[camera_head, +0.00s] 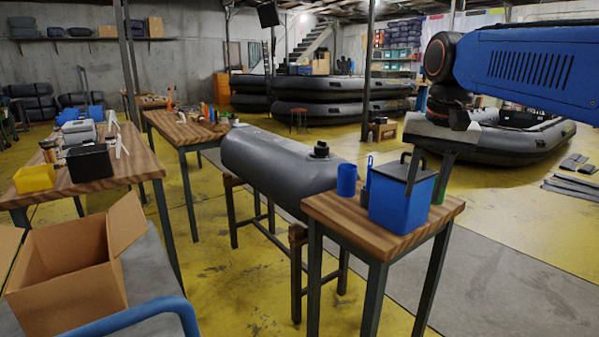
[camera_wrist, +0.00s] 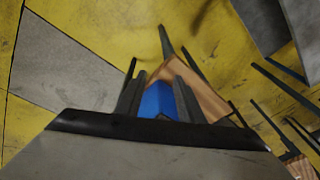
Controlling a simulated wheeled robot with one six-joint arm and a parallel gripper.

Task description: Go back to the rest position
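My gripper (camera_head: 428,172) hangs from the blue arm at the right, fingers pointing down. It is close to the blue box (camera_head: 395,205) on the small wooden table (camera_head: 335,222). In the wrist view, the fingers of my gripper (camera_wrist: 157,84) stand apart, with blue of the box (camera_wrist: 158,101) showing between them. The gripper looks open and empty. I cannot tell whether a finger touches the box. The box's dark top is partly overlapped by my fingers in the head view.
A blue cup (camera_head: 347,180) stands left of the box. A long grey inflatable tube (camera_head: 275,165) lies on supports to the left. An open cardboard box (camera_head: 65,265) is at the lower left. A grey boat (camera_head: 515,142) lies behind my arm.

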